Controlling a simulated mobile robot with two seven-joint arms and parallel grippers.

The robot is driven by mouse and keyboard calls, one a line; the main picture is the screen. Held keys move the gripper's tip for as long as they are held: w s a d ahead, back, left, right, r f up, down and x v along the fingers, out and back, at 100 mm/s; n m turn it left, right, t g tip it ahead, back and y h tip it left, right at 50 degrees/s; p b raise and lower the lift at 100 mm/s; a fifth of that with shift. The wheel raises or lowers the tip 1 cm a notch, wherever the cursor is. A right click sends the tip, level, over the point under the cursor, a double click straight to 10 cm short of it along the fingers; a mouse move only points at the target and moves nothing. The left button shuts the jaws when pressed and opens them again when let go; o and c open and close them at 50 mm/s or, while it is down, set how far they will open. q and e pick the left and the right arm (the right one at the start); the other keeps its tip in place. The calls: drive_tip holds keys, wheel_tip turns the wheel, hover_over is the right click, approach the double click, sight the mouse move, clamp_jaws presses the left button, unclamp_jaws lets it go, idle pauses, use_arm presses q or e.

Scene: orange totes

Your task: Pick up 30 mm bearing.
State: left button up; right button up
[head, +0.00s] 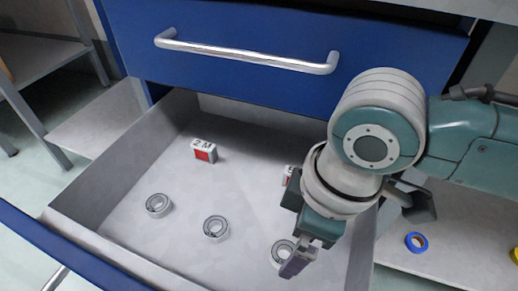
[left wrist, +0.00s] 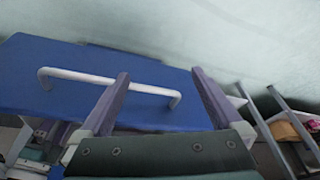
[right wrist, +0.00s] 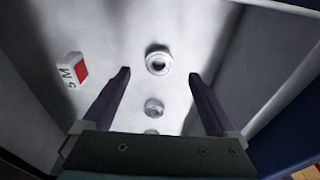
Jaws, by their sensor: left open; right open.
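Three metal ring bearings lie flat in the open drawer: a left one (head: 158,205), a middle one (head: 216,229) and a right one (head: 281,250). I cannot tell from their looks which is 30 mm. My right gripper (head: 298,262) is over the right bearing and partly covers it. In the right wrist view, my open, empty fingers (right wrist: 160,76) point down at the drawer floor, and one bearing (right wrist: 158,63) shows just beyond the gap between the tips. My left gripper (left wrist: 160,76) is open and empty, facing a blue drawer front and its handle.
A red-and-white label block (head: 204,151) stands at the drawer's back left; another (head: 288,174) is partly hidden by my right arm. The drawer's grey side walls (head: 100,165) surround the bearings. A closed blue drawer with a bar handle (head: 246,55) is above. A blue ring (head: 416,242) lies outside, right.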

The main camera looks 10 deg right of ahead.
sight(285, 253)
drive_tip(key=f+b, duration=0.2)
drive_tip(key=f, duration=0.1)
drive_tip(key=a+f+b, duration=0.1)
drive_tip(key=f+b, duration=0.1)
drive_tip(key=shift+w+f, duration=0.15)
drive_tip(key=shift+w, duration=0.2)
clamp_jaws()
idle(0.4)
